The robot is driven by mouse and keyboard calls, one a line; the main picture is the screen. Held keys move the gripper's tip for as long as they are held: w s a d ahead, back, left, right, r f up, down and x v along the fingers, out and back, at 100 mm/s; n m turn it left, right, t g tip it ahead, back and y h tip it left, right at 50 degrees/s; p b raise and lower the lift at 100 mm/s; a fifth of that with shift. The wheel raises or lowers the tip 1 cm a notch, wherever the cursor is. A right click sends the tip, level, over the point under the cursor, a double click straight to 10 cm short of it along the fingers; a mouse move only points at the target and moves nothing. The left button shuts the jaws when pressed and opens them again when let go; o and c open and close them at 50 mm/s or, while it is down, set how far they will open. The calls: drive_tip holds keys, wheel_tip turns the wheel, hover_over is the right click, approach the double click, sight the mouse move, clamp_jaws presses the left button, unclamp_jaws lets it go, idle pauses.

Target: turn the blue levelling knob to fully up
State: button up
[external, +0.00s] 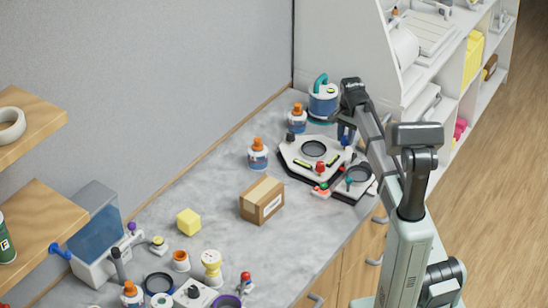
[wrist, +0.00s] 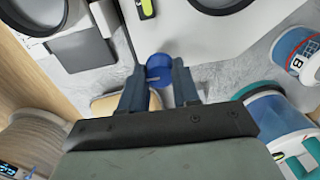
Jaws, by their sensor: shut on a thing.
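The blue levelling knob (wrist: 160,66) sits at the edge of the white levelling plate (wrist: 195,28), between my two fingertips in the wrist view. My gripper (wrist: 159,74) is shut on the knob, with a dark blue finger on either side. A short mark shows on the knob, but I cannot tell its setting from it. In the external view my gripper (external: 346,133) is at the right corner of the white plate (external: 300,158), which has a round dark centre and a yellow-green level. There the knob is mostly hidden by my gripper.
A red knob (external: 320,167) and a black knob (external: 290,137) stand at other corners. A blue pot with a teal handle (external: 323,105) and orange-capped jars (external: 258,157) stand close behind and left. A cardboard box (external: 262,200) is in front; the worktop left of it is clearer.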

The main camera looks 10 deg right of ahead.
clamp_jaws()
drive_tip(key=shift+n, duration=1.5)
drive_tip(key=o, duration=0.8)
unclamp_jaws()
drive_tip(key=r, duration=1.3)
drive_tip(key=shift+s+d+r, duration=0.2)
drive_tip(key=shift+s+r, duration=0.05)
drive_tip(key=shift+r, duration=0.15)
